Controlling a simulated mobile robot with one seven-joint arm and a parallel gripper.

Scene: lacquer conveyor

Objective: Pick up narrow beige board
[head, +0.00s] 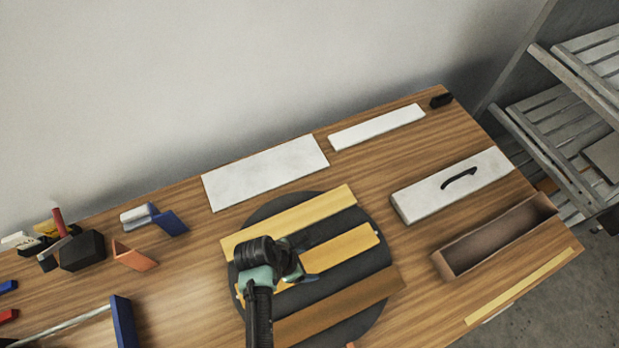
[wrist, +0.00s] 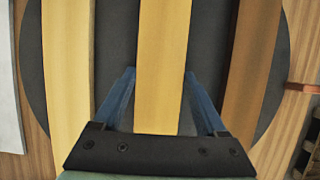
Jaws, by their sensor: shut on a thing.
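Three boards lie side by side on a dark round disc (head: 375,270). The middle one, a narrow beige-yellow board (head: 345,250), also runs up the centre of the wrist view (wrist: 163,50). My gripper (wrist: 160,75) has one blue finger on each side of this board and is shut on it. In the head view my gripper (head: 305,278) is over the board's left part and hides some of it. The board still appears to lie at the disc. Its lower end is hidden by my gripper in the wrist view.
A yellow board (head: 290,220) and a brown board (head: 340,308) flank it closely. White panels (head: 265,172) lie behind. A white lid (head: 455,185) and an open brown box (head: 495,238) are at right. A thin beige strip (head: 525,285) lies at the front edge. Tools (head: 82,250) are at left.

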